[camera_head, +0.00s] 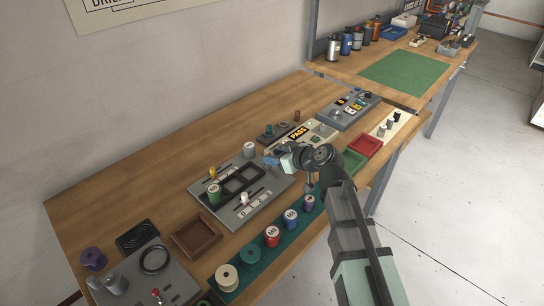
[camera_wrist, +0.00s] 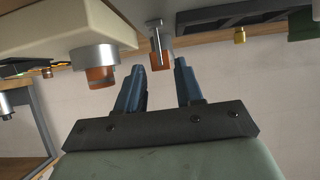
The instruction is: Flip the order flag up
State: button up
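My gripper (camera_head: 270,156) is in the head view at the right edge of a grey panel (camera_head: 225,213) with dark square frames. In the wrist view my gripper (camera_wrist: 160,66) has its two blue fingers apart. An orange-brown cylinder in a slotted metal holder (camera_wrist: 160,48) shows between and beyond the fingertips; I cannot tell whether they touch it. A cream box with a lit PASS sign (camera_head: 298,132) stands just beyond my gripper. I cannot make out for certain which part is the order flag; my gripper and arm hide some of this area.
Several spools stand on a green strip (camera_head: 262,262) in front. Red (camera_head: 365,146) and green (camera_head: 352,160) trays lie right of my arm. The table's back left is clear.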

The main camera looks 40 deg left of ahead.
jog(key=v, duration=0.5)
jog(key=shift+d+r, duration=0.1)
jog(key=shift+d, duration=0.1)
jog(key=shift+w, duration=0.1)
